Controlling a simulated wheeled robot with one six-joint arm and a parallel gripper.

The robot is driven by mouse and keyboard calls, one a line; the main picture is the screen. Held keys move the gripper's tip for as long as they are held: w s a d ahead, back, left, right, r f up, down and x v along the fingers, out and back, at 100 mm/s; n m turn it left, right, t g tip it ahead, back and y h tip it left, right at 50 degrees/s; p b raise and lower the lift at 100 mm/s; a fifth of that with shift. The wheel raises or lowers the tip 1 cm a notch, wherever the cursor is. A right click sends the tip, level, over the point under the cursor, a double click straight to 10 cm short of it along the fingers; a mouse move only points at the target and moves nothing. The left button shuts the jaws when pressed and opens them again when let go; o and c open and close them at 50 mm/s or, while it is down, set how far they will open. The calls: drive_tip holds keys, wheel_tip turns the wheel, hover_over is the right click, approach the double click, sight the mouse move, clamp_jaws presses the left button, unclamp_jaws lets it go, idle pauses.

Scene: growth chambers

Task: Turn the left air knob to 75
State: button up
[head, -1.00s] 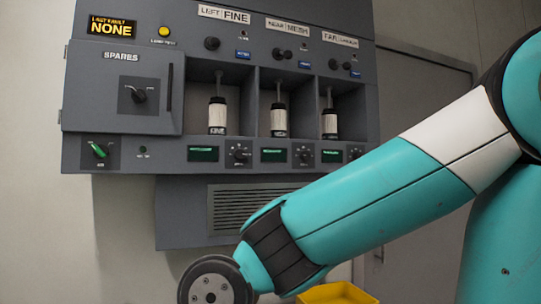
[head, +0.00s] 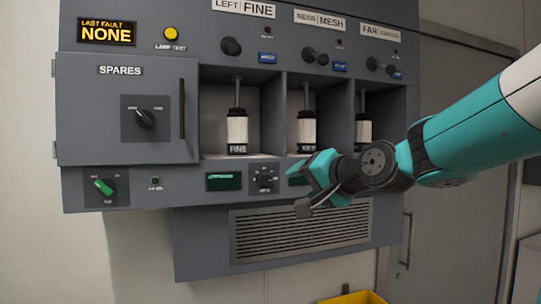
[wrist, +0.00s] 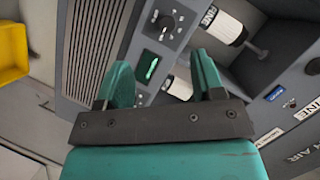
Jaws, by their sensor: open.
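The left air knob seems to be the small black dial (head: 264,178) with a printed scale under the FINE bay. It also shows at the top of the wrist view (wrist: 165,21); its pointer setting is too small to read. A lit green display (head: 224,181) sits left of it. My gripper (head: 310,188) is open and empty, to the right of the dial and in front of the panel, apart from the dial. In the wrist view its two teal fingers (wrist: 163,78) are spread, with the middle bay's green display (wrist: 150,68) beyond them.
Bottles stand in the bays, the FINE bottle (head: 237,132) above the dial. A spares door (head: 80,130) and a green switch (head: 104,187) are at left. A vent grille (head: 300,228) lies below, and a yellow bin (head: 355,298) stands at the bottom.

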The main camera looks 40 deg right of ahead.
wheel_tip(320, 180, up, 2)
drive_tip(key=d, duration=0.2)
drive_tip(key=m+h+p, duration=0.1)
drive_tip(key=p, duration=0.2)
approach(268, 180)
drive_tip(key=shift+t, duration=0.4)
drive_tip(key=x, duration=0.7)
drive_tip(key=shift+w+f, duration=0.2)
drive_tip(key=shift+w+d+f, duration=0.1)
drive_tip(key=shift+w+f, duration=0.15)
drive_tip(key=shift+w, duration=0.4)
drive_tip(key=c, duration=0.9)
